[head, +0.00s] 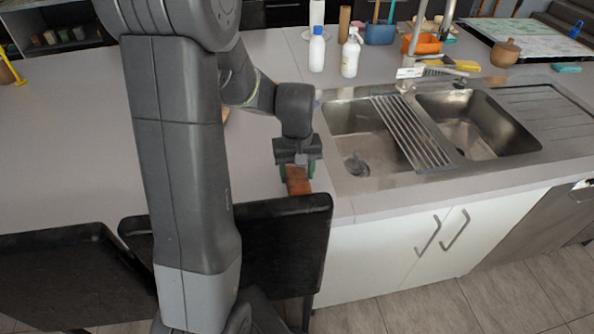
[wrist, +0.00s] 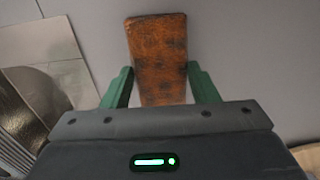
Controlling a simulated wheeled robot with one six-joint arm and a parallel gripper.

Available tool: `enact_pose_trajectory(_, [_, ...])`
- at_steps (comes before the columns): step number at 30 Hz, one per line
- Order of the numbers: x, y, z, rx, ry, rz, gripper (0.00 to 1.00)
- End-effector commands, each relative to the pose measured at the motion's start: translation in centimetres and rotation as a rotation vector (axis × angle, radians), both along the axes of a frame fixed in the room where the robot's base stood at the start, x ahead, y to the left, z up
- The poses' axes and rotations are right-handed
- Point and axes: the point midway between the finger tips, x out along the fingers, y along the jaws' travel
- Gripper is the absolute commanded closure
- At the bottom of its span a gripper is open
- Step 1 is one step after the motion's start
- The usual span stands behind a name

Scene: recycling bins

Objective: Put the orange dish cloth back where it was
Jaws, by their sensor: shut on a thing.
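The orange dish cloth (head: 298,182) is a narrow orange-brown strip with dark spots, at the counter's front edge left of the sink. My gripper (head: 296,170) points down over it, with the cloth between its green fingers. In the wrist view the cloth (wrist: 158,50) reaches out beyond the fingers, and my gripper (wrist: 160,82) is shut on its near end. The near end is partly hidden by the gripper body. I cannot tell whether the cloth touches the counter.
The double sink (head: 375,150) with a metal rack (head: 412,135) lies to the right. Two bottles (head: 317,48) (head: 350,56) stand behind it. The grey counter (head: 60,140) at left is mostly clear.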

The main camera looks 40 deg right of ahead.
Motion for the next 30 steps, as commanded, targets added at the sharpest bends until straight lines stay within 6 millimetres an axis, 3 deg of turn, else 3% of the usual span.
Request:
enact_pose_trajectory(2, [0.0, 0.0, -0.4, 0.0, 0.0, 0.0, 0.72])
enact_pose_trajectory(3, [0.0, 0.0, -0.3, 0.0, 0.0, 0.0, 0.42])
enact_pose_trajectory(6, [0.0, 0.0, -0.3, 0.0, 0.0, 0.0, 0.25])
enact_pose_trajectory(14, [0.0, 0.0, -0.2, 0.0, 0.0, 0.0, 0.25])
enact_pose_trajectory(19, [0.1, -0.1, 0.9, -0.002, -0.002, 0.0, 0.25])
enact_pose_trajectory(30, [0.1, -0.1, 8.6, -0.004, -0.004, 0.0, 0.25])
